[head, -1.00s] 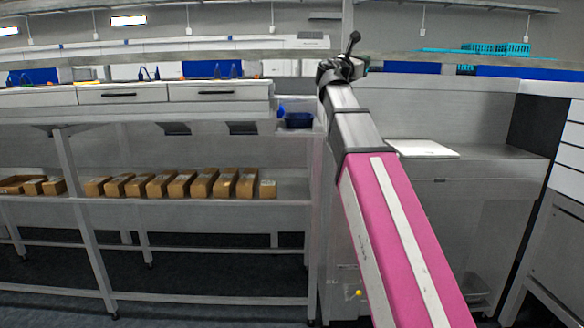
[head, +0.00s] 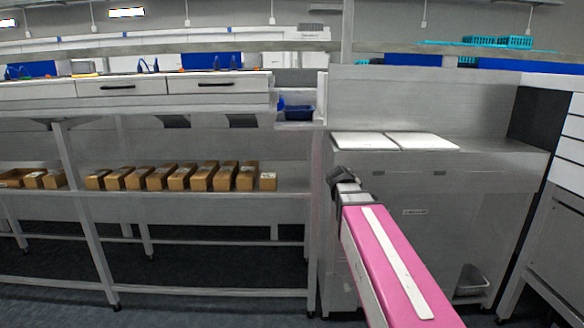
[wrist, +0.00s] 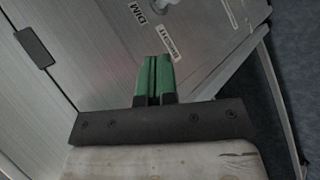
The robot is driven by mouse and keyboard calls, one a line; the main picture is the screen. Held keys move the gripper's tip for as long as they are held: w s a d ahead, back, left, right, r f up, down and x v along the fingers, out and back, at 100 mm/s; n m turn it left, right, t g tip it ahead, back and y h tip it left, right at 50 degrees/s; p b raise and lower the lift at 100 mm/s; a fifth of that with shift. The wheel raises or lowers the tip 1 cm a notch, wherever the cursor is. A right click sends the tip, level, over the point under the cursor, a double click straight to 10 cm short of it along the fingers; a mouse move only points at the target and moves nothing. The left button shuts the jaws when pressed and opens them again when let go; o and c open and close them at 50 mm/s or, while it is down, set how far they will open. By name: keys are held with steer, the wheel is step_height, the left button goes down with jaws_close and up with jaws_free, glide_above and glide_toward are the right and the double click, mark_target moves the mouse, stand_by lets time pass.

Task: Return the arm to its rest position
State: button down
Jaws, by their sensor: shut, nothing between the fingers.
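My arm (head: 385,250) shows in the head view as a pink link with a white stripe, reaching forward and low in front of the metal cabinet. The dark end of the visible arm is near the cabinet front, and the gripper itself is hidden in the head view. In the wrist view my gripper (wrist: 154,78) shows with its green fingers together, shut and empty. Beyond the fingers is a grey metal surface with printed labels.
The metal cabinet (head: 440,220) has two white boards (head: 422,141) on top. A blue bin (head: 299,113) sits at the bench end. Several brown boxes (head: 222,178) line the shelf (head: 150,201) at the left. A grey container (head: 471,281) stands low at the right. Open floor shows below the shelf.

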steer(key=s+a+f+m+g+y, duration=0.2)
steer(key=s+f+m, duration=0.3)
steer(key=s+f, duration=0.4)
steer(key=s+a+f+m+g+y, duration=0.3)
steer(key=s+f, duration=0.6)
steer(key=f, duration=0.7)
steer(key=m+g+y, duration=0.1)
steer(key=m, duration=0.1)
steer(key=shift+s+a+m+y, duration=0.25)
steer(key=shift+s+m+y, duration=0.05)
steer(key=shift+s, duration=0.05)
